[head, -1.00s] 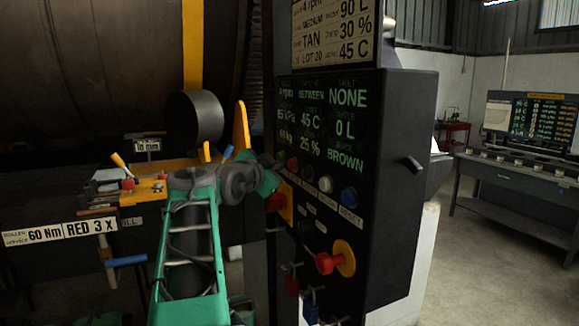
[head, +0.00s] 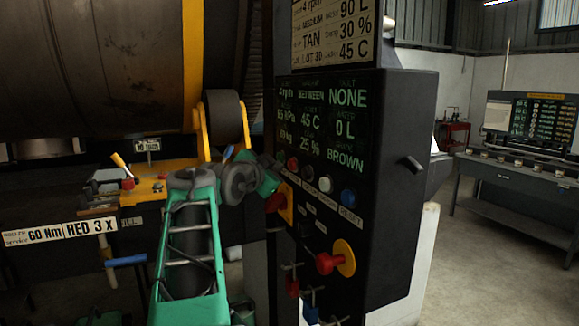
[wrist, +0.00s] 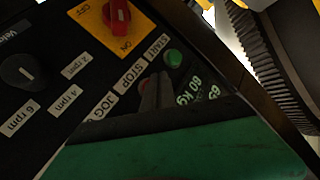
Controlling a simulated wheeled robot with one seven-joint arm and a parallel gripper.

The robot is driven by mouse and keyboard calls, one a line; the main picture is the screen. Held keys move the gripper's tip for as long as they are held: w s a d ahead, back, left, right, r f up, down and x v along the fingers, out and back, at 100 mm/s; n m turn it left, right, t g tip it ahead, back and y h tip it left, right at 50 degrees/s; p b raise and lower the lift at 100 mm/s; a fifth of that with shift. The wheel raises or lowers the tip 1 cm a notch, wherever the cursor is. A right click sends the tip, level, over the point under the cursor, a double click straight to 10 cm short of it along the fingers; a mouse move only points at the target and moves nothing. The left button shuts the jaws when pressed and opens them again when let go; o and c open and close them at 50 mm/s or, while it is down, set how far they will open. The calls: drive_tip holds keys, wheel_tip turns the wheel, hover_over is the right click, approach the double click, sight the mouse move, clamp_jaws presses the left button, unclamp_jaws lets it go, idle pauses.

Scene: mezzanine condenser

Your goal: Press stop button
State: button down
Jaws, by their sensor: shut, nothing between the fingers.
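The black control panel (head: 392,150) stands in the middle of the head view with a row of small buttons under its screen. A red button (head: 292,164) sits near the row's left end. In the wrist view the STOP label (wrist: 131,74) lies beside START, whose green button (wrist: 173,58) is in plain view. A reddish spot by STOP (wrist: 143,86) is mostly hidden behind my fingers. My gripper (wrist: 156,92) is shut and empty, with its tips close to the panel at that spot. I cannot tell whether they touch. In the head view my gripper (head: 272,176) covers the row's left end.
A red rotary switch on a yellow plate (head: 277,202) sits just below my gripper. A red mushroom knob on a yellow disc (head: 343,258) and hanging padlocks are lower. A large drum (head: 95,70) and a roller (head: 224,115) are at left. Floor at right is clear.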

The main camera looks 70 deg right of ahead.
drive_tip(key=shift+s+d, duration=0.3)
drive_tip(key=shift+s+d+b, duration=0.3)
drive_tip(key=shift+b, duration=0.15)
idle(0.8)
drive_tip(key=shift+w+a, duration=0.1)
drive_tip(key=shift+w+a+b, duration=0.3)
drive_tip(key=shift+w+a, duration=0.2)
idle(0.3)
drive_tip(key=shift+w+a+b, duration=0.35)
drive_tip(key=shift+w+a, duration=1.4)
drive_tip(key=shift+a, duration=0.05)
